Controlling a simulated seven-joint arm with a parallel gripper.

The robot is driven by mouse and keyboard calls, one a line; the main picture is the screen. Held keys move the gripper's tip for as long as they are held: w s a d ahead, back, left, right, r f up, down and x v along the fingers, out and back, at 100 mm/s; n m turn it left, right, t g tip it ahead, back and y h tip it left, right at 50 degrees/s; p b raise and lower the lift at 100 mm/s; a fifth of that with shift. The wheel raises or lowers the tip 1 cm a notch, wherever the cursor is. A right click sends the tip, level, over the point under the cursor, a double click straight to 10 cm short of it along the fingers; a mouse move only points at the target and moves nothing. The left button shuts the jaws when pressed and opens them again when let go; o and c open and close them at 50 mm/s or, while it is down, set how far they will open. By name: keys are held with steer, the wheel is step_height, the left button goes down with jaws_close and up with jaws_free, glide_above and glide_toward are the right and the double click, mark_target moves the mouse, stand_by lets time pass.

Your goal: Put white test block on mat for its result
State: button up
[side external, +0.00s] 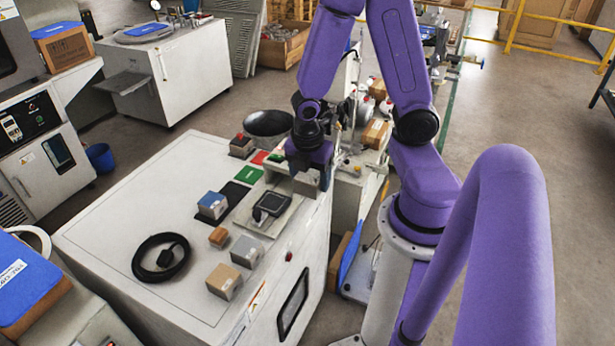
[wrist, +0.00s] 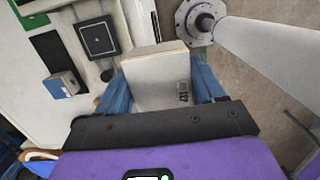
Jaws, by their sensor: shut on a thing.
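My gripper (side external: 309,176) is shut on the white test block (wrist: 157,78). In the wrist view the block sits between the two blue fingers, with a small dark printed mark on its near face. In the side view the held block (side external: 307,186) looks greyish, partly hidden by my gripper, near the cabinet's right edge; its height above the surface is hard to tell. A green mat (side external: 248,174), a red mat (side external: 260,157) and a black mat (side external: 236,191) lie in a row left of my gripper. The green mat (wrist: 30,20) and black mat (wrist: 47,50) also show in the wrist view.
A dark-screened tester (side external: 270,205) sits on a pale plate near my gripper. A small brown block (side external: 218,237), grey block (side external: 246,251), tan block (side external: 223,281), coiled cable (side external: 161,257), red-topped block (side external: 242,145) and dark bowl (side external: 268,122) are around.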

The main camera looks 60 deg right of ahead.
mark_target(309, 173)
step_height(309, 173, up, 4)
steer(key=shift+r, duration=0.2)
steer(key=shift+w+r, duration=0.3)
steer(key=w+d, duration=0.4)
steer(key=w, duration=0.5)
steer(key=w+d, duration=0.3)
steer(key=w, duration=0.7)
steer(key=w+d, duration=0.4)
steer(key=d, duration=0.4)
steer(key=w+d, duration=0.4)
steer(key=d, duration=0.4)
steer(key=shift+w+a+f, duration=0.1)
steer(key=shift+a+f, duration=0.1)
steer(key=shift+f, duration=4.7)
steer(key=shift+w+a+f, duration=0.1)
steer(key=shift+a+f, duration=0.05)
steer(key=shift+f, duration=4.7)
steer(key=shift+f, duration=0.3)
